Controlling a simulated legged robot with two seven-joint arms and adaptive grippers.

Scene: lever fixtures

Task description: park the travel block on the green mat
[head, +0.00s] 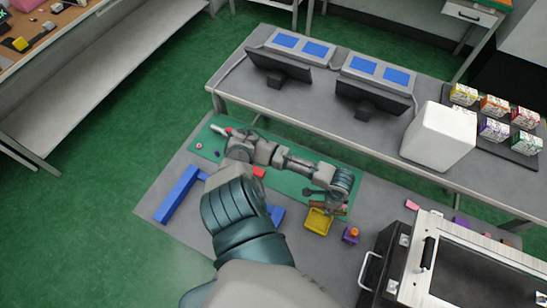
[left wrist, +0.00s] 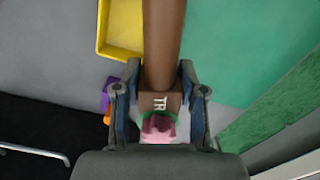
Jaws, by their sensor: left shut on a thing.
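My left gripper (head: 327,201) is near the right end of the green mat (head: 283,183), close to the yellow tray (head: 318,222). The mat also shows in the left wrist view (left wrist: 235,50). I cannot tell whether the block touches it. My right gripper is not in view.
A purple block with an orange top (head: 350,235) stands right of the yellow tray. A grey bench (head: 310,110) with monitors stands behind. A black-and-white machine (head: 450,270) fills the lower right.

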